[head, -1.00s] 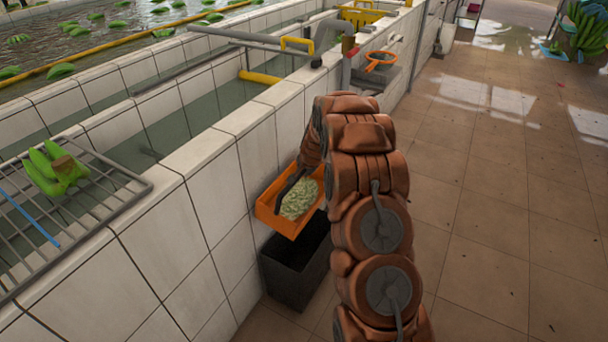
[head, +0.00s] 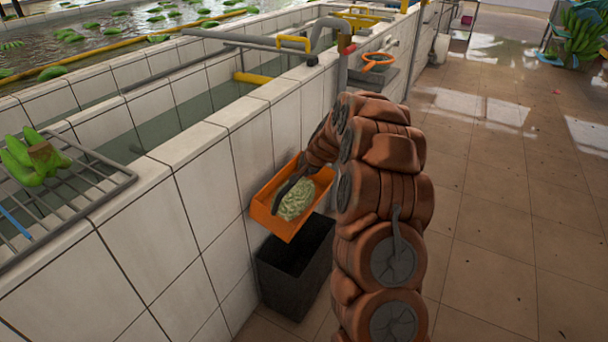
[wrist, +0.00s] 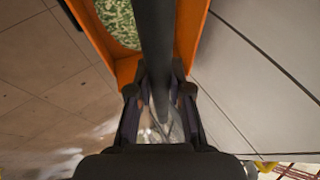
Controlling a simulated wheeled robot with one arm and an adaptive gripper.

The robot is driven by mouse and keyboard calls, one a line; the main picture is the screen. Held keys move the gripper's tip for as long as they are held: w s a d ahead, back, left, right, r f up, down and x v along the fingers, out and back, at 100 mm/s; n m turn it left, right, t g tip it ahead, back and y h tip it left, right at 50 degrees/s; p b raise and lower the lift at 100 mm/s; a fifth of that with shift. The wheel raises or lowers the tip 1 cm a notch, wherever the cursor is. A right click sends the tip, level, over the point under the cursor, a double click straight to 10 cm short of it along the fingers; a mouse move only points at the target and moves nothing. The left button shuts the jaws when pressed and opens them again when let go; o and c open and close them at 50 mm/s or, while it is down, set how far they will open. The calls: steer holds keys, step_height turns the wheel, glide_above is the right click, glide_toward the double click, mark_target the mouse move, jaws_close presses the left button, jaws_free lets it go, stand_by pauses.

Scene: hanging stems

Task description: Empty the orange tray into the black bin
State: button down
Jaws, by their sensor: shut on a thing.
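The orange tray (head: 262,208) hangs in the air beside the tiled wall in the head view, with a pale green heap (head: 297,199) still in it. It looks tilted towards the lower edge of the picture. The black bin (head: 290,287) stands on the floor just below it, its open top partly hidden by the tray and my arm. In the wrist view, my gripper (wrist: 159,92) is shut on a dark bar running across the orange tray (wrist: 190,38). Part of the green heap (wrist: 119,20) shows beside this bar.
The tiled wall (head: 205,190) of the water basins runs close along the left of tray and bin. A wire rack (head: 85,190) with green bananas (head: 32,160) is at left. An orange hoop (head: 378,60) is further back. The floor (head: 490,220) at right is clear.

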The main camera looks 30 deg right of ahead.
steer(key=shift+s+d+f+t+y+b, duration=0.15)
steer(key=shift+s+d+f+t+b, duration=0.2)
steer(key=shift+b, duration=1.45)
steer(key=shift+s+d+f+t+y+b, duration=0.15)
steer(key=shift+s+t+b, duration=0.3)
steer(key=shift+b, duration=1.3)
steer(key=b, duration=0.2)
steer(key=s+b, duration=0.1)
steer(key=b, duration=0.1)
steer(key=shift+d+f+m+t, duration=0.2)
steer(key=shift+d+m+t, duration=0.1)
steer(key=s+d+f+m+t+y+b, duration=0.1)
steer(key=s+d+f+t+b, duration=0.3)
steer(key=b, duration=1.9)
steer(key=shift+s+d+f+m+t+y, duration=0.15)
steer(key=shift+s+f+m+t+y, duration=0.25)
steer(key=shift+s+f+t+y, duration=0.9)
steer(key=shift+s+r+g+h, duration=0.3)
steer(key=shift+s+r+h, duration=0.05)
steer(key=shift+s+h, duration=0.1)
steer(key=shift+f, duration=0.1)
